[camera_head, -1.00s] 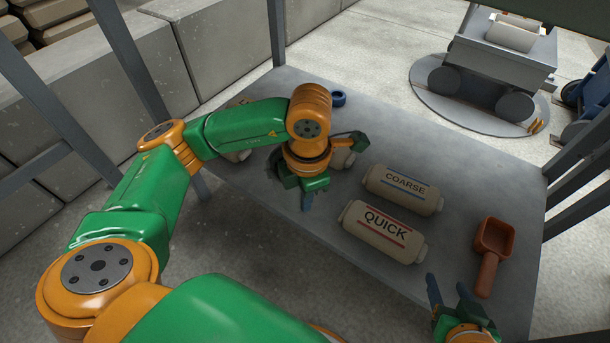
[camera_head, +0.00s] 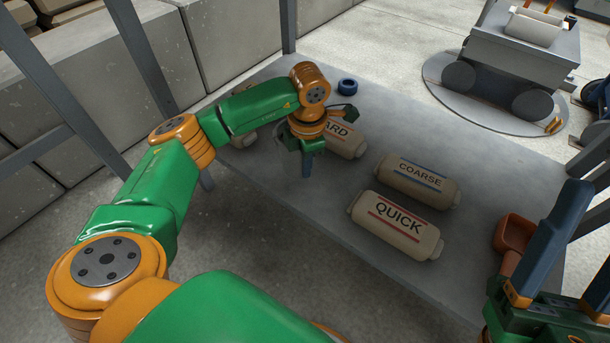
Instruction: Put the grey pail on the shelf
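I cannot make out a grey pail in the head view. My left gripper (camera_head: 307,172) points down over the far left part of the grey table (camera_head: 400,118), beside a cream roll-shaped bag marked "...ARD" (camera_head: 346,143). Its fingers overlap from this angle, so I cannot tell whether they are apart, and nothing shows held in them. My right gripper (camera_head: 588,225) is large at the lower right edge, fingers upward and apart, with nothing seen between them. It partly covers an orange-brown scoop (camera_head: 514,233).
Cream bags marked COARSE (camera_head: 418,181) and QUICK (camera_head: 396,226) lie on the table. A small blue ring (camera_head: 347,86) is near its far edge. A grey wheeled cart (camera_head: 515,65) stands on a round plate beyond. Grey posts rise at the left.

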